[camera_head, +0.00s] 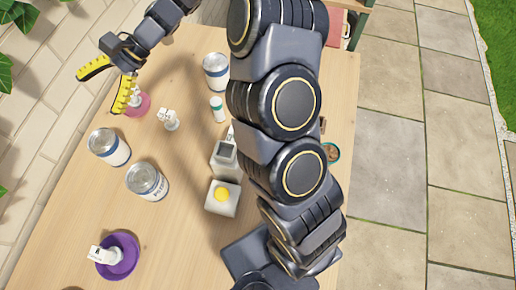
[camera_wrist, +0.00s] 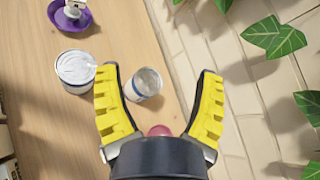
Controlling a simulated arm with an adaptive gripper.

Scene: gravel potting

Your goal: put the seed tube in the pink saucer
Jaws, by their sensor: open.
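The pink saucer (camera_head: 144,108) lies near the back left of the table in the head view. A small white object (camera_head: 134,98) shows at it, partly hidden by a yellow finger. In the wrist view a sliver of pink (camera_wrist: 158,130) shows above my gripper's dark body. A small white tube with teal bands (camera_head: 217,108), likely the seed tube, stands to the right of the saucer. My gripper (camera_head: 99,92) is open, its yellow fingers spread at the saucer's upper left. In the wrist view the space between the fingertips (camera_wrist: 160,72) holds nothing gripped.
Two cans (camera_head: 109,147) (camera_head: 147,181) stand in front of the saucer, another (camera_head: 216,71) behind the tube. A white bottle (camera_head: 169,119) stands between saucer and tube. A purple saucer (camera_head: 129,262) holds a white object. A device (camera_head: 224,155) and a yellow-buttoned box (camera_head: 222,197) stand near my arm.

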